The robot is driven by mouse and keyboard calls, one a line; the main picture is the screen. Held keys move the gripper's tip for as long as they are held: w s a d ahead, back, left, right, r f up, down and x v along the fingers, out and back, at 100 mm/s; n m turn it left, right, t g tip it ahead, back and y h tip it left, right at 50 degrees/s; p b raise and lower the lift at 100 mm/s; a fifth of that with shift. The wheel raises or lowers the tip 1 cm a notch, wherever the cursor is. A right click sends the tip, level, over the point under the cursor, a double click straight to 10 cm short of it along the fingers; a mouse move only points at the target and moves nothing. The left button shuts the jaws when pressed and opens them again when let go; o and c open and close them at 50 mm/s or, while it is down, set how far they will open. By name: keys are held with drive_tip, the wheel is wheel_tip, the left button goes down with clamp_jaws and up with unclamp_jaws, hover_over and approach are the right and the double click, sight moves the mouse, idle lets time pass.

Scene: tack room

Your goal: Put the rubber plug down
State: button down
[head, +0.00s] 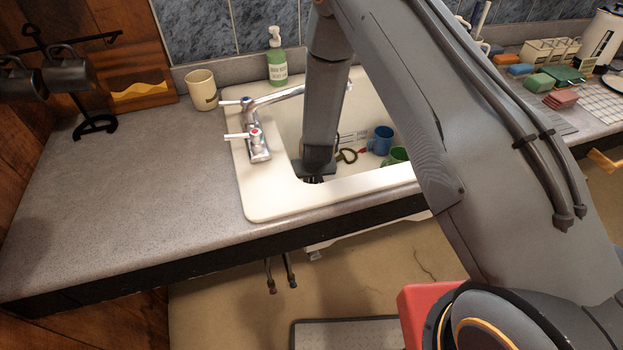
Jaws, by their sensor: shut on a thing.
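My gripper (313,180) points down into the white sink (270,204), low behind its front rim and to the right of the tap. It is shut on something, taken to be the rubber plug. The plug itself cannot be made out, as the dark jaws and the rim hide it. I cannot tell whether it touches the sink floor.
A chrome tap (258,140) stands at the sink's left. A blue mug (380,140), a green mug (397,156) and a dark-handled item (347,156) are in the sink. A soap bottle (276,58) and cream mug (202,90) stand behind. The left counter (130,190) is mostly clear.

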drive_tip(key=shift+f, duration=0.15)
drive_tip(key=c, duration=1.6)
unclamp_jaws()
drive_tip(key=shift+r, duration=0.2)
drive_tip(key=shift+b+v, duration=1)
drive_tip(key=shift+v, duration=2.7)
